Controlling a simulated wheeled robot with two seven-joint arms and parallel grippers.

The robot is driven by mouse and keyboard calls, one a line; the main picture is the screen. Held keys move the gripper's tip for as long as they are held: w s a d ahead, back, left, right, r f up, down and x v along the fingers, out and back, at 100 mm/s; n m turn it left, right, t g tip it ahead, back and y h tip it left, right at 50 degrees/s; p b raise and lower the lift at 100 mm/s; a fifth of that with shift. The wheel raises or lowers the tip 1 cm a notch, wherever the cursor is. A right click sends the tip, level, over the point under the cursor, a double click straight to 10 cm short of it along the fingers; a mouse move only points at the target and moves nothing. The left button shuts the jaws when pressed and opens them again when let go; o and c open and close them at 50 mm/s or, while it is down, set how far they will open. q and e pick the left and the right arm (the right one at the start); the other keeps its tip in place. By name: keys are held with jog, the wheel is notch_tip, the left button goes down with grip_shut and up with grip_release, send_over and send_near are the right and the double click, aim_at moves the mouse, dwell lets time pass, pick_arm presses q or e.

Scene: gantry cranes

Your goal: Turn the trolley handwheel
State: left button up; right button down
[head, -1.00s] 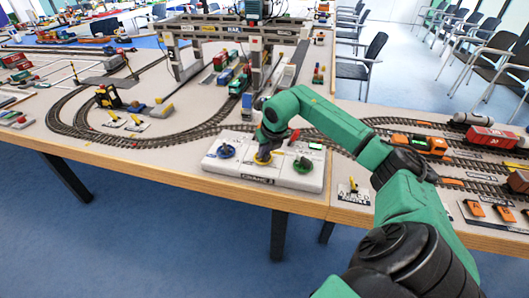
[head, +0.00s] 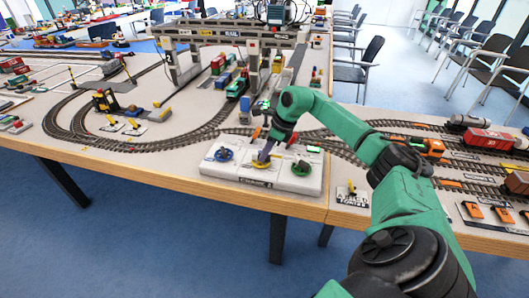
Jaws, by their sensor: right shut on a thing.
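I cannot read which is labelled for the trolley. My right gripper (head: 263,158) points down at the middle of the console and is shut on the yellow handwheel, partly hiding it. The grey gantry crane (head: 228,34) stands behind, with its trolley (head: 277,14) on the beam. My left gripper is not in view.
Model tracks run around the console on both sides. A green locomotive (head: 237,88) stands under the crane. An orange locomotive (head: 424,147) and a red wagon (head: 489,138) are at right. A small lever plate (head: 352,195) lies right of the console.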

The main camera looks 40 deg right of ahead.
jog(key=shift+w+d+r+n+g+y, duration=0.1)
jog(key=shift+n+g+y, duration=0.05)
jog(key=shift+n, duration=0.5)
jog(key=shift+w+n+g+y, duration=0.1)
jog(key=shift+n+g+y, duration=0.05)
jog(key=shift+n, duration=0.5)
jog(key=shift+s, duration=0.1)
jog(key=c, duration=0.9)
grip_release()
jog(key=p+v, duration=0.1)
jog(key=v, duration=1.3)
jog(key=shift+d+r, duration=0.15)
jog(key=shift+r, duration=0.05)
